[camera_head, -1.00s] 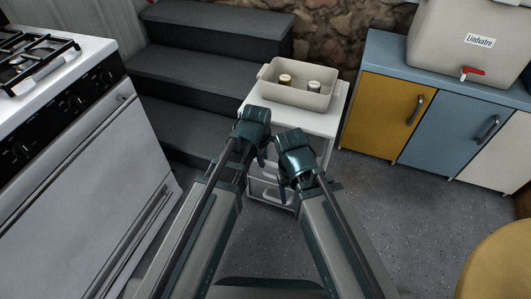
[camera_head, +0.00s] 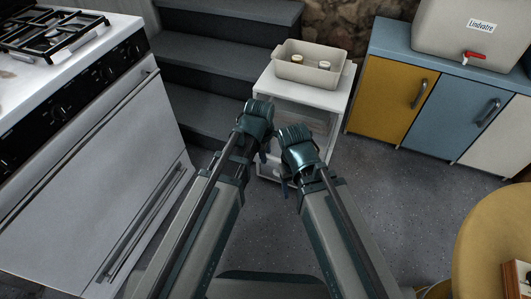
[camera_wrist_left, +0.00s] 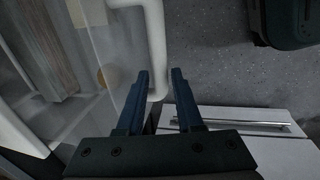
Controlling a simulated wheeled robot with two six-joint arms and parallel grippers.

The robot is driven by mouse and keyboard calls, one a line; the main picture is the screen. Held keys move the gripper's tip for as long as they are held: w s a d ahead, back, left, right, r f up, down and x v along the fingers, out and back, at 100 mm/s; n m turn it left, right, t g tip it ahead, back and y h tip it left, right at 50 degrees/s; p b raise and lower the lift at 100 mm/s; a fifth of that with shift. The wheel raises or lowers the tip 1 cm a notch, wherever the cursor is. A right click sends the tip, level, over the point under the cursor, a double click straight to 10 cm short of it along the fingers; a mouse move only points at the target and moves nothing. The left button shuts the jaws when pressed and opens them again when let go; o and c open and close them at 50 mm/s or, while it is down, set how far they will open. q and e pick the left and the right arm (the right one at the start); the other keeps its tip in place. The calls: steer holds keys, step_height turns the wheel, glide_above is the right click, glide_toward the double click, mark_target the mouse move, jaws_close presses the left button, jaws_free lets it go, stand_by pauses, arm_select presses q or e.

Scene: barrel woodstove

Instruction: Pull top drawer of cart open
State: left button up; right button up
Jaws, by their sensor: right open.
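The white cart (camera_head: 309,95) stands in front of the dark steps, with an open beige bin on its top. My arms hide part of its drawer front in the head view. My left gripper (camera_head: 264,154) is in front of the cart. In the left wrist view its two blue fingers (camera_wrist_left: 160,76) are apart, with the end of a white handle (camera_wrist_left: 156,45) near and between their tips. I cannot tell whether they touch it. A clear panel (camera_wrist_left: 105,50) lies beside the handle. My right gripper (camera_head: 284,187) is open and low before the cart, to the right of the left one.
The beige bin (camera_head: 306,76) holds two small jars. A white stove (camera_head: 90,150) stands at the left. Cabinets with yellow (camera_head: 390,105) and blue doors are at the right. A round yellow table (camera_head: 490,250) is at the lower right. Grey floor between is clear.

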arm_select(q)
steer(key=shift+o, duration=1)
step_height(320, 180, up, 7)
steer(key=s+p, duration=0.1)
steer(key=p, duration=0.6)
steer(key=shift+s+a+r, duration=0.2)
steer(key=s+a+m+g, duration=0.1)
steer(key=s+a+m, duration=0.2)
steer(key=a+m, duration=0.4)
steer(key=s+a+m, duration=0.3)
steer(key=a+m, duration=0.3)
steer(key=m, duration=0.2)
steer(key=s+d+r+m+p, duration=0.1)
steer(key=d+r+p, duration=0.2)
steer(key=r+p, duration=0.4)
steer(key=s+d+r+m+y+p, duration=0.1)
steer(key=s+d+r+p, duration=0.1)
steer(key=d+r+p, duration=0.2)
steer(key=s+d+r+m+g+p, duration=0.1)
steer(key=d+r+p, duration=0.3)
steer(key=r+p, duration=0.7)
steer(key=shift+s+y+p, duration=0.35)
steer(key=shift+s+y, duration=0.05)
steer(key=shift+s, duration=0.25)
